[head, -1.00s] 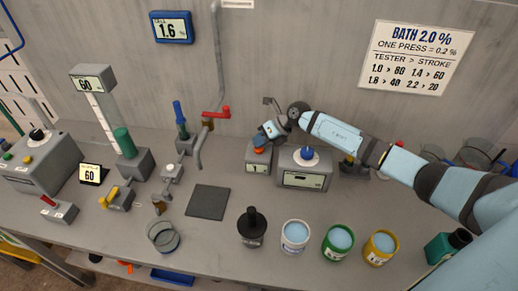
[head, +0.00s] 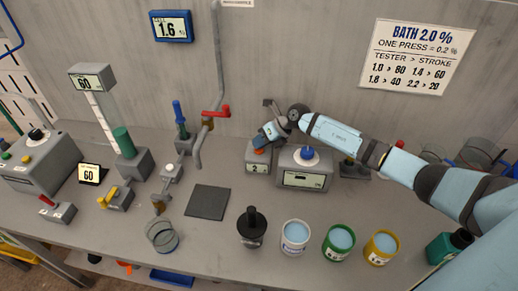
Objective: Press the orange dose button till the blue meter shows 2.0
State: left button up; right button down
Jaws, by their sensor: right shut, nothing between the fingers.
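The blue meter (head: 172,27) hangs on the back wall and reads 1.6. The orange dose button (head: 259,150) sits on top of a small grey box (head: 257,167) with a white label, at the back of the bench. My right gripper (head: 264,139) is shut and empty, pointing down right over the button and partly hiding it. I cannot tell for certain whether the fingertips touch the button. My left gripper is not in view.
A grey box with a blue knob (head: 308,153) stands just right of the dose box. A red-handled pipe (head: 215,114) is to its left. Several cups, such as the white one (head: 295,237), line the front. A wall sign (head: 417,55) says bath 2.0 %, one press 0.2 %.

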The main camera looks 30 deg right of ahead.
jog(key=shift+s+f, duration=0.15)
jog(key=shift+f, duration=0.15)
jog(key=shift+r, duration=0.1)
jog(key=shift+r+p, duration=0.6)
jog(key=shift+r, duration=0.3)
jog(key=shift+r+p, duration=1.85)
jog(key=shift+r, duration=0.7)
